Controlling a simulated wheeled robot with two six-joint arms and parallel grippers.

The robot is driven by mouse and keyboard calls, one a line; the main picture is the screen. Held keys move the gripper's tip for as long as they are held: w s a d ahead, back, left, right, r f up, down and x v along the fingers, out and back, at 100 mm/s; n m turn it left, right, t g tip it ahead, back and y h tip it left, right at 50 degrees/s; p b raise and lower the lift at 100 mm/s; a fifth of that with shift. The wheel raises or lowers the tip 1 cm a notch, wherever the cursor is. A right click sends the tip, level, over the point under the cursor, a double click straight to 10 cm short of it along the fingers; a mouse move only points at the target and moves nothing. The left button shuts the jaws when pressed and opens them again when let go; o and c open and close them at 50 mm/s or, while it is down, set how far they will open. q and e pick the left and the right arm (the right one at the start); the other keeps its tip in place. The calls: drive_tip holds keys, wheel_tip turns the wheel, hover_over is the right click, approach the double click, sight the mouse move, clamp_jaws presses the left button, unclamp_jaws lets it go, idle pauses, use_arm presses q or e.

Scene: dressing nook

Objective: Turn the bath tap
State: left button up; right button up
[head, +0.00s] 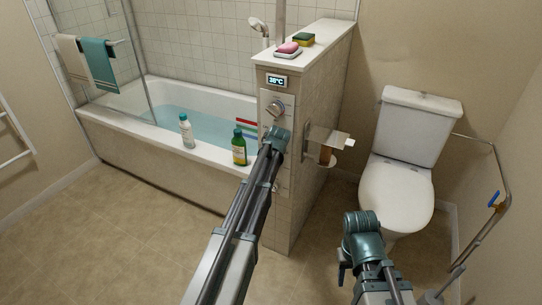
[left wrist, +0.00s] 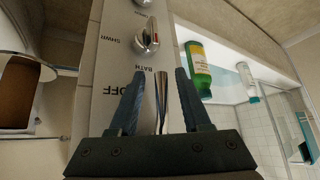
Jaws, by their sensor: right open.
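The chrome tap lever (left wrist: 160,100) stands out from the pale control panel (left wrist: 112,75) in the left wrist view. My left gripper (left wrist: 158,95) is open, with one finger on each side of the lever and gaps showing between. The panel reads OFF, BATH and SHWR, upside down. I cannot tell which mark the lever points to. In the head view my left arm reaches the panel (head: 265,100) and hides the lever and left fingers. A round knob (head: 275,108) with a red mark sits on the panel. My right gripper (head: 344,268) is open and empty, low before the toilet.
The tub (head: 205,150) holds water. A white bottle (head: 187,131) and a green bottle (head: 239,148) stand on its rim, the green one near my left arm. Floor is clear at left.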

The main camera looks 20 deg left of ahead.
use_arm(q)
drive_tip(key=p+v, duration=1.1)
drive_tip(key=v, duration=0.3)
drive_tip(key=shift+f, duration=0.15)
drive_tip(key=s+d+m+g+p, duration=0.1)
drive_tip(key=s+d+m+g, duration=0.1)
drive_tip(key=s+d, duration=0.4)
drive_tip(key=s+d+m+g+h+p, duration=0.1)
drive_tip(key=s+d+m, duration=0.3)
drive_tip(key=s, duration=1)
drive_tip(key=s+d+m+g+h+p, duration=0.1)
drive_tip(key=s+d+m+g+p, duration=0.2)
drive_tip(key=s+d, duration=0.7)
drive_tip(key=shift+s+r+g, duration=0.3)
drive_tip(key=shift+s, duration=0.1)
drive_tip(key=shift+w, duration=0.1)
